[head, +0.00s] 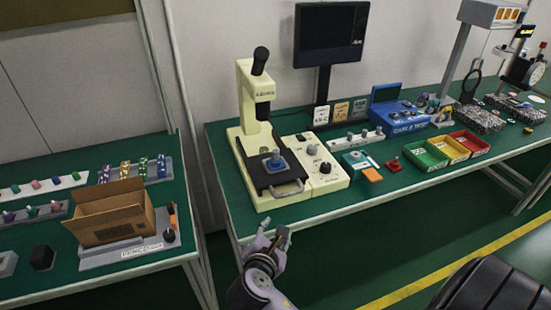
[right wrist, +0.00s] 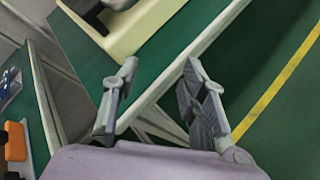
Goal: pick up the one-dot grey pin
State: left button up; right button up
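No one-dot grey pin can be told apart; dots are too small to read. Small coloured pieces stand on a white strip (head: 15,191) and in a grey rack (head: 55,213) on the left table. A pale rail (head: 340,144) on the right table bears several small grey-looking knobs or pins. My right gripper (head: 274,236) is in front of the right table's near left corner, below the cream machine. In the right wrist view its fingers (right wrist: 160,68) are apart with nothing between them. My left gripper is not in view.
The cream press machine (head: 335,177) stands near the right table's front edge (head: 330,196). An open cardboard box (head: 118,222) stands on the left table. Green, yellow (head: 448,148) and red bins are further right. A gap separates the tables; the floor in front is clear.

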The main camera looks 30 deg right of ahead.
jog(key=w+a+r+n+t+h, duration=0.1)
jog(key=w+r+n+t+h, duration=0.3)
jog(key=r+n, duration=0.45)
jog(key=m+g, duration=0.1)
jog(key=m, duration=0.1)
send_near(275, 154)
jog(key=shift+n, duration=0.25)
jog(key=x, duration=0.4)
jog(key=shift+w+d+f, duration=0.1)
jog(key=shift+w+d, duration=0.15)
jog(key=shift+w, duration=0.05)
jog(key=shift+x, duration=3.15)
jog(key=shift+c, duration=0.6)
grip_shut()
